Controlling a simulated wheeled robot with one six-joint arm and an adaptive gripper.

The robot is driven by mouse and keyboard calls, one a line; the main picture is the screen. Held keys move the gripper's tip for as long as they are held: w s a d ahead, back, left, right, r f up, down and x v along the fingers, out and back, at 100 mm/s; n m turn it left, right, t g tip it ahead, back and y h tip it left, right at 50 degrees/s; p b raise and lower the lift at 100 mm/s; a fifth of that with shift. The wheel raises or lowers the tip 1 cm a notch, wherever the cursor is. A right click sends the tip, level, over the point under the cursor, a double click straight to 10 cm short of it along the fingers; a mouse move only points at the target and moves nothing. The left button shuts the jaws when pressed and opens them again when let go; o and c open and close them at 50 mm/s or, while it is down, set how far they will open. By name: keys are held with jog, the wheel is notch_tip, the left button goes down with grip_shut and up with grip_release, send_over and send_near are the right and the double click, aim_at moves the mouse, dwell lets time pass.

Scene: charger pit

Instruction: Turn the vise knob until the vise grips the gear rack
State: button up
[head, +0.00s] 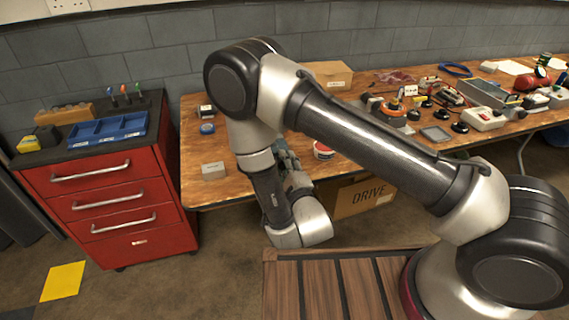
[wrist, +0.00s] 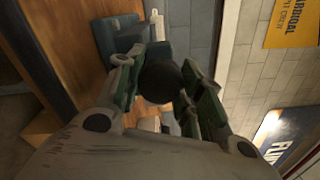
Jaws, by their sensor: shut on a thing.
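The vise is a blue-green body at the bench's front edge, partly hidden behind my arm in the head view (head: 284,157). It also shows at the top of the wrist view (wrist: 118,36). The dark round vise knob (wrist: 160,82) sits between the two fingers of my gripper (wrist: 163,88), which is shut on it. In the head view my gripper (head: 293,182) is at the vise, mostly hidden by my wrist. A small pale piece (wrist: 158,27) shows beyond the knob; I cannot tell whether it is the gear rack or whether the jaws touch it.
The wooden bench (head: 230,187) carries a small grey box (head: 213,171) left of the vise and a red-and-white tub (head: 323,150) to its right. A cardboard box (head: 364,197) stands under the bench. A red drawer cabinet (head: 110,200) stands at left.

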jog(key=shift+d+f+m, duration=0.1)
jog(key=shift+m, duration=0.5)
jog(key=o, duration=1)
jog(key=shift+o, duration=0.2)
jog(key=shift+s, duration=0.1)
